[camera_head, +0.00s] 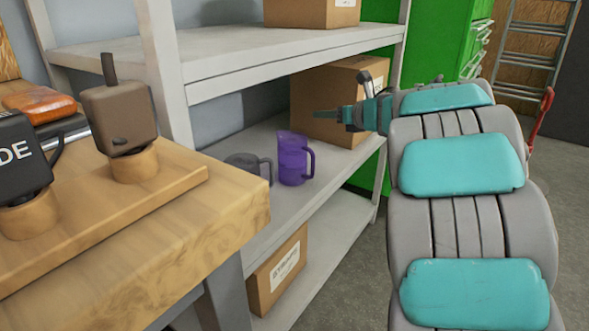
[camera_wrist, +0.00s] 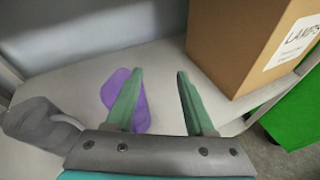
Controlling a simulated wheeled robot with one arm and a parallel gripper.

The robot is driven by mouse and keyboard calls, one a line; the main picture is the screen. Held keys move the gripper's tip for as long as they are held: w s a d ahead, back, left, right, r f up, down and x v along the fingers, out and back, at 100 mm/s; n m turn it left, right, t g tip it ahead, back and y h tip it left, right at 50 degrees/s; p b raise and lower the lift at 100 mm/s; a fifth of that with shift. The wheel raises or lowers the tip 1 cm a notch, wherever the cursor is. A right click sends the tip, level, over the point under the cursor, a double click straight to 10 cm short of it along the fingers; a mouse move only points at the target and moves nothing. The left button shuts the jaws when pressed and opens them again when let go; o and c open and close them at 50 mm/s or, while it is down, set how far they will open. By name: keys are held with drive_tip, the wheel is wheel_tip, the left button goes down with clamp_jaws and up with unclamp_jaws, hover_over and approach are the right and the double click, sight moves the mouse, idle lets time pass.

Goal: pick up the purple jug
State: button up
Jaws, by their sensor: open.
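The purple jug (camera_head: 292,160) stands upright on the middle shelf (camera_head: 285,215) of the grey rack, its handle toward the right in the head view. In the wrist view the purple jug (camera_wrist: 112,90) is partly hidden behind my left finger. My gripper (camera_head: 318,114) is open above the shelf, to the right of and higher than the jug in the head view. In the wrist view my gripper (camera_wrist: 154,72) has its two green fingers apart, with shelf surface between the tips. I cannot tell how far the fingers are from the jug.
A dark grey mug (camera_head: 243,168) stands close left of the jug. A cardboard box (camera_head: 335,88) is on the same shelf behind my gripper. The upper shelf (camera_head: 290,42) hangs above. A wooden workbench (camera_head: 190,225) is at the front left, and a green cabinet (camera_head: 432,45) is behind.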

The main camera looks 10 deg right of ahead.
sight(296, 136)
drive_tip(key=shift+w+a+f+n+g+y, duration=0.35)
drive_tip(key=shift+w+a+f+n, duration=0.35)
drive_tip(key=shift+a+f, duration=0.5)
drive_tip(key=shift+w+a+f+n+g+y, duration=0.25)
drive_tip(key=shift+w+a+f+n+g, duration=0.2)
drive_tip(key=shift+w+a+f+n, duration=0.6)
drive_tip(key=shift+w+a+f+n+g+y, duration=0.35)
drive_tip(key=shift+w+a+f, duration=0.2)
drive_tip(key=shift+a+f, duration=0.7)
drive_tip(key=shift+d+f, duration=0.2)
drive_tip(key=shift+d, duration=0.05)
clamp_jaws()
